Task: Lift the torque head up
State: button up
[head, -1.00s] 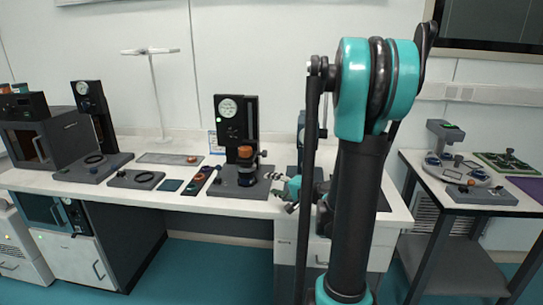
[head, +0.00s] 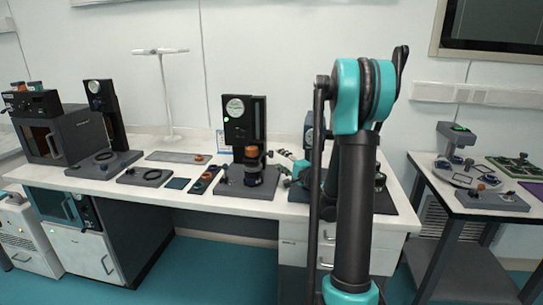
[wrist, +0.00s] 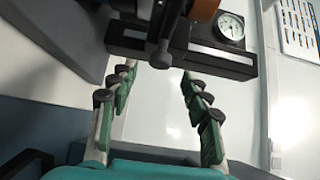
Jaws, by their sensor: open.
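The torque tester (head: 240,135) stands on the bench, a dark column with a round dial near its top. Its torque head (head: 246,153) is a dark block on the column front, low down, with an orange-brown part beside it. My gripper (head: 284,155) is open and empty just right of the column, at about the head's height. In the wrist view, my gripper's fingers (wrist: 157,74) are spread, pointing at a dark knob (wrist: 163,52) on the tester. The knob lies just past the fingertips. The dial (wrist: 230,27) is at upper right. I cannot tell whether anything touches.
A second dark instrument (head: 308,140) stands right of the tester, partly behind my arm. A side table (head: 470,205) with devices is at right.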

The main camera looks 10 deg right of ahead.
aim_at(271, 154)
jog(key=x, duration=0.7)
jog(key=shift+c, duration=0.5)
grip_shut()
